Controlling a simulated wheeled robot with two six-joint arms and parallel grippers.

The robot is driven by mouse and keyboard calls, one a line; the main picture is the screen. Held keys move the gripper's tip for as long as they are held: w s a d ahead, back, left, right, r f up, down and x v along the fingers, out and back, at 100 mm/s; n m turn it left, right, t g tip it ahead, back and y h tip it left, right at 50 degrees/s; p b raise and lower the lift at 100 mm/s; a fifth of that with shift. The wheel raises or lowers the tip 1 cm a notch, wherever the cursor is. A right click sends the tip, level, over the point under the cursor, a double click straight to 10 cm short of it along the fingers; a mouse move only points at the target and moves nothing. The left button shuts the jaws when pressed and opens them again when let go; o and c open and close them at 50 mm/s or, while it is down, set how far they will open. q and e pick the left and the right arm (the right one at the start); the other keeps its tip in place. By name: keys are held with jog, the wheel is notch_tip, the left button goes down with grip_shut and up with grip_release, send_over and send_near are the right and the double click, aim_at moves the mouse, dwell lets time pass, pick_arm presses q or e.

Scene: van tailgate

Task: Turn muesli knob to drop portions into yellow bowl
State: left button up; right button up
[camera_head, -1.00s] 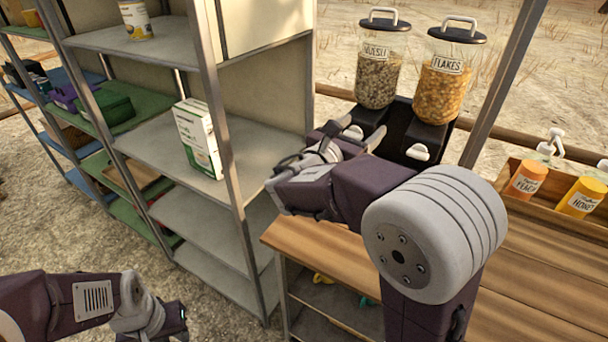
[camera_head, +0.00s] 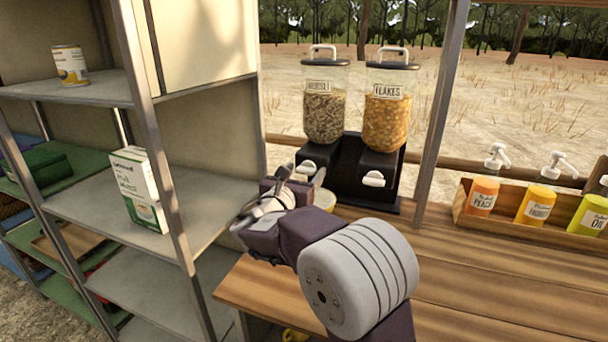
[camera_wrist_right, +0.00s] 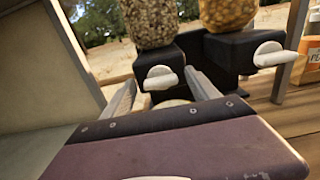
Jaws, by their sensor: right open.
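The muesli dispenser (camera_head: 324,104) stands on a black base on the counter, left of the flakes dispenser (camera_head: 386,108). Its white knob (camera_wrist_right: 161,78) shows in the right wrist view, between and beyond the open fingertips; I cannot tell whether they touch it. In the head view my right gripper (camera_head: 301,177) is in front of the muesli base and mostly hides this knob. A pale yellow rounded thing, probably the yellow bowl (camera_head: 324,202), shows partly below the muesli outlet, behind my right gripper. My left gripper is out of view.
The flakes knob (camera_head: 373,179) is just to the right. A wooden box (camera_head: 508,221) of pump bottles stands farther right on the counter (camera_head: 490,290). A metal shelf (camera_head: 90,92) with a carton (camera_head: 140,190) and a can (camera_head: 70,65) is close on the left.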

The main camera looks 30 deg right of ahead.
jog(key=shift+w+d, duration=0.1)
jog(key=shift+d, duration=0.1)
jog(key=c, duration=1.4)
jog(key=shift+o, duration=0.2)
jog(key=shift+f+m+b, duration=0.2)
jog(key=shift+m+b, duration=0.3)
jog(key=shift+b, duration=0.4)
jog(key=shift+m+b, duration=8.3)
jog(key=shift+b, duration=0.05)
